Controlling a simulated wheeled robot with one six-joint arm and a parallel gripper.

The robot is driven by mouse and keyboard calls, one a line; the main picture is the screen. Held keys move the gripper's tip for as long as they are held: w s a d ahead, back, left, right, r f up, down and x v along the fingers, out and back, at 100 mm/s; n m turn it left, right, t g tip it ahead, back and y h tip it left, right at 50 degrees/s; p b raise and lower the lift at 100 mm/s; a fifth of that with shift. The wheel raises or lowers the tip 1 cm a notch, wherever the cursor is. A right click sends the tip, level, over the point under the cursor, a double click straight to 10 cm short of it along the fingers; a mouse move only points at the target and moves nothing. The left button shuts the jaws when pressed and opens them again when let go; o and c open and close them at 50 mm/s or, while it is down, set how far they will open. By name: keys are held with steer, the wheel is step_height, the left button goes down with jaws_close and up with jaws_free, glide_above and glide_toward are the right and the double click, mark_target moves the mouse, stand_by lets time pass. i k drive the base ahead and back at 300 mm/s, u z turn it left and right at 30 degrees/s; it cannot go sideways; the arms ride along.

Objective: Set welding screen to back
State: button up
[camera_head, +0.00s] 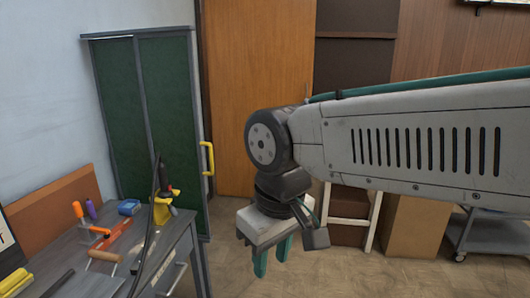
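The welding screen (165,110) stands against the wall at the back left, with dark green panels in a grey metal frame. A yellow handle (207,158) sits on its right edge. The lower left of the screen is hidden behind the workbench. My gripper (272,257) points down, to the right of the handle and lower in the picture, apart from it. Its two teal fingers are spread with nothing seen between them.
A grey workbench (178,240) with several hand tools and a yellow clamp-like item (163,207) fills the lower left. A wooden door (252,75) is behind my arm. A cardboard box (415,228) and a grey cart (490,235) stand at right. Bare floor shows around my gripper.

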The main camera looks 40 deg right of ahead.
mark_target(165, 61)
steer(key=z, duration=0.45)
steer(key=i, duration=1.05)
steer(key=u, duration=0.5)
